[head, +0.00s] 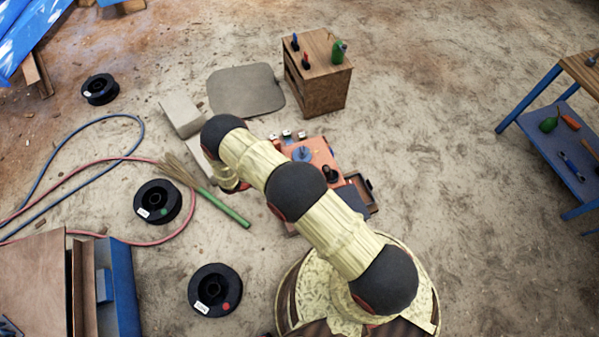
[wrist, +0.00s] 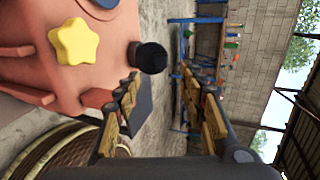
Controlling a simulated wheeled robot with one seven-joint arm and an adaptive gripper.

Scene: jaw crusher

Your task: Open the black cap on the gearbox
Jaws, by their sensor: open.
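In the wrist view the gearbox (wrist: 105,35) is an orange-red housing filling the upper left. The round black cap (wrist: 152,57) sticks out from its right side in that view. My gripper (wrist: 160,76) is open, with its two yellow-and-dark fingers apart. The cap lies just beyond the fingertips, nearer the left finger; I cannot tell whether they touch. A yellow star-shaped knob (wrist: 74,41) sits on the gearbox left of the cap. In the head view the orange gearbox (head: 320,152) is partly hidden behind my arm, and my gripper is mostly hidden there.
A wooden cabinet (head: 318,72) with small tools stands behind the gearbox. A grey mat (head: 245,90) and a pale block (head: 181,114) lie nearby. A broom (head: 225,208), black spools (head: 158,201) and hoses lie left. A blue-framed workbench (head: 560,130) stands right; the floor before it is clear.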

